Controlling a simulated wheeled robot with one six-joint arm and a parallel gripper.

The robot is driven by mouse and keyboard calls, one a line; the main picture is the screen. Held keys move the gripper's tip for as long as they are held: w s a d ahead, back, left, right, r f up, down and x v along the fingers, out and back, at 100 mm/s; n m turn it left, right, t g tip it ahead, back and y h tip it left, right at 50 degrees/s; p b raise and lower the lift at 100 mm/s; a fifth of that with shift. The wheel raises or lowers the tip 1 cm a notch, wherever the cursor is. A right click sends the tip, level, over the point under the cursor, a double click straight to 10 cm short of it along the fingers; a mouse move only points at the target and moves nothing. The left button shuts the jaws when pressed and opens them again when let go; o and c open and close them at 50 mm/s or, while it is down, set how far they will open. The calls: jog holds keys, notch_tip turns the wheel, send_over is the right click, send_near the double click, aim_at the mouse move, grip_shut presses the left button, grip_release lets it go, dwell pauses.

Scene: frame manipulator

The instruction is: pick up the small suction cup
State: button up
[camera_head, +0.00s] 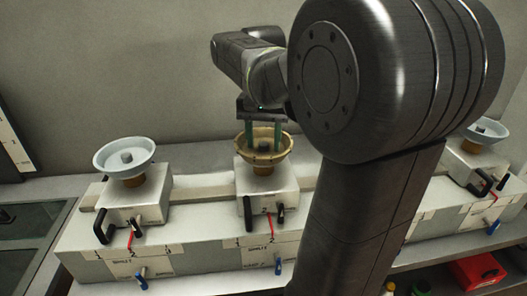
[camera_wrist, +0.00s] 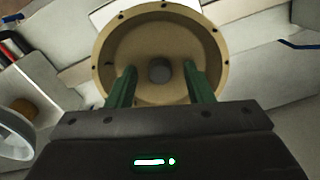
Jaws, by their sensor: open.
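A tan, bowl-shaped suction cup (camera_head: 275,148) sits upright on a white box in the middle of the head view. It also fills the top of the wrist view (camera_wrist: 118,50), with a grey knob at its centre. My gripper (camera_head: 263,148) is above the tan cup, with its two green fingers pointing down into it. In the wrist view the fingers of my gripper (camera_wrist: 160,80) are apart on either side of the knob, not closed on it. A pale blue cup (camera_head: 124,157) sits on the left box, and another pale cup (camera_head: 486,129) is at the far right.
The white boxes with black handles (camera_head: 152,198) stand on a long grey bench block (camera_head: 200,243). A wall (camera_head: 120,60) rises close behind. My arm hides part of the right side. A red box (camera_head: 478,270) lies below at the right.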

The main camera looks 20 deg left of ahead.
grip_shut()
notch_tip(320, 180, up, 10)
notch_tip(320, 180, up, 5)
jog(key=p, duration=0.6)
send_over(263, 144)
jog(key=shift+w+r, duration=0.1)
dwell(0.6)
